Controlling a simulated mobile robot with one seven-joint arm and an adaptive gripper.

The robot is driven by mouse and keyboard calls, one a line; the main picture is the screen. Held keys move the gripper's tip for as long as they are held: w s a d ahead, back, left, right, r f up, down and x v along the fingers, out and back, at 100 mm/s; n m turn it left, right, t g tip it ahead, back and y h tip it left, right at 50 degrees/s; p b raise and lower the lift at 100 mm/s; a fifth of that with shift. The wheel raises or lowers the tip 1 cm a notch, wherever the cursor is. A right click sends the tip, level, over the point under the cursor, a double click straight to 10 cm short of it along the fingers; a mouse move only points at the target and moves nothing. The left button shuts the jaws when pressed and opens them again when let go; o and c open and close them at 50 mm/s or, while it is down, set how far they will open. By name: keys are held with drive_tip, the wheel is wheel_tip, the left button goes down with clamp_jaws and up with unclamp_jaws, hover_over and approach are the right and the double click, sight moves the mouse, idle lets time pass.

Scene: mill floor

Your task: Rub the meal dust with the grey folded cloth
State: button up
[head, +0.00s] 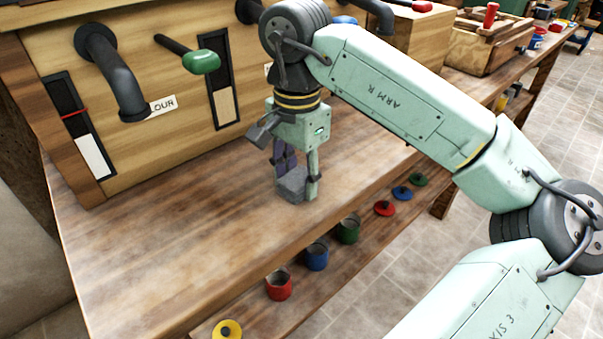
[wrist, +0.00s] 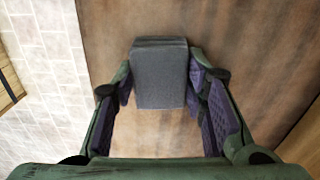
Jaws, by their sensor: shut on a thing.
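My gripper (head: 297,172) points down over the wooden bench top (head: 190,245), in front of the bin wall. It is shut on the grey folded cloth (head: 290,187), a small block-like pad between the fingertips. In the wrist view the cloth (wrist: 160,80) sits between the purple finger pads, with the brown bench top behind it. The cloth is low, at or close to the bench surface; I cannot tell whether it touches. The bench top has pale, hazy patches, but I cannot tell meal dust from the wood's own marks.
A wooden bin front with grey spouts (head: 122,90) and a green-handled lever (head: 204,61) stands behind the bench. Red (head: 279,285), blue (head: 316,257) and green (head: 348,230) pots stand on a lower ledge in front. The bench top left of my gripper is clear.

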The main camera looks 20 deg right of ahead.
drive_tip(key=shift+r, duration=0.1)
drive_tip(key=shift+r+p, duration=2.05)
drive_tip(key=shift+r, duration=0.9)
drive_tip(key=shift+r+p, duration=1.1)
drive_tip(key=shift+r, duration=0.45)
